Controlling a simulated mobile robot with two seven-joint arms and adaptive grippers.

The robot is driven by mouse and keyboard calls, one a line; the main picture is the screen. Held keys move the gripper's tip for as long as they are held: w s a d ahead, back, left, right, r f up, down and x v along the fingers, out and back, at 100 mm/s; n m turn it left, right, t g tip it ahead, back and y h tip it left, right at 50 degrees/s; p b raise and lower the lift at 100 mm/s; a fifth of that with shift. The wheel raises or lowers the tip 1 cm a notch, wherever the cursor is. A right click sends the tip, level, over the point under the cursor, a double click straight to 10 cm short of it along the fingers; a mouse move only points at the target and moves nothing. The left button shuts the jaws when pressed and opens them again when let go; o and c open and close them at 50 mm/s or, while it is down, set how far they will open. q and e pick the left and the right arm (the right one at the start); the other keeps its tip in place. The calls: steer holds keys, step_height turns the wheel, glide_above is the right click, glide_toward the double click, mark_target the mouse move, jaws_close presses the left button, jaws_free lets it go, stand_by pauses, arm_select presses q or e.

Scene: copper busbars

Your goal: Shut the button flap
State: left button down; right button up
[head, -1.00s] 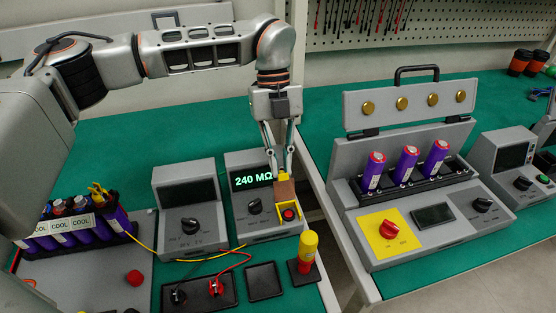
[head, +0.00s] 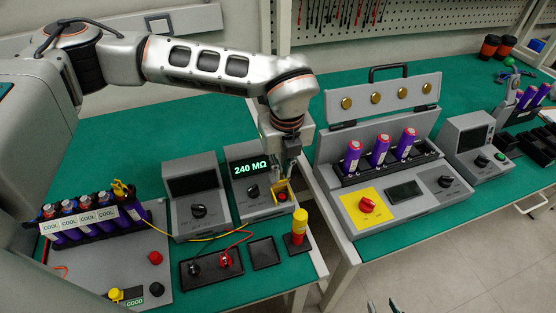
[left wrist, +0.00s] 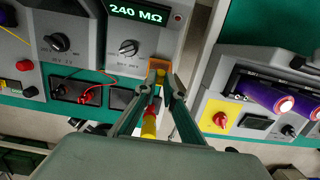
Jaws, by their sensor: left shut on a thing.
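The yellow button flap (head: 280,185) stands raised over the red button (head: 282,197) on the front of the meter reading 240 MΩ (head: 249,168). My left gripper (head: 291,166) comes down from above and is shut on the flap; its fingers partly hide it. In the left wrist view the flap (left wrist: 158,66) shows orange-yellow at the fingertips (left wrist: 161,84), and the button is hard to make out. Two thin tips of my right gripper (head: 382,307) show at the bottom edge of the head view, apart and empty.
A yellow-and-red post (head: 299,227) stands in front of the meter, near the table edge. A second grey meter (head: 197,201) stands to the left. Red and yellow leads cross the table. A grey case with purple cells (head: 380,151) stands right, across a gap.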

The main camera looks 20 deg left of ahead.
arm_select(q)
steer(key=s+f, duration=0.1)
steer(key=s+d+f+b, duration=0.1)
steer(key=shift+s+d+f, duration=0.25)
steer(key=shift+s+d, duration=0.05)
steer(key=shift+s, duration=0.1)
steer(key=c, duration=2.1)
jaws_free()
steer(key=shift+w+a+r, duration=0.1)
steer(key=shift+w, duration=0.25)
steer(key=r, duration=0.4)
steer(key=s+r, duration=0.1)
steer(key=r, duration=0.3)
steer(key=d+r, duration=0.1)
steer(key=r, duration=0.3)
steer(key=shift+s+r, duration=0.2)
steer(key=shift+s, duration=0.05)
steer(key=shift+f, duration=0.1)
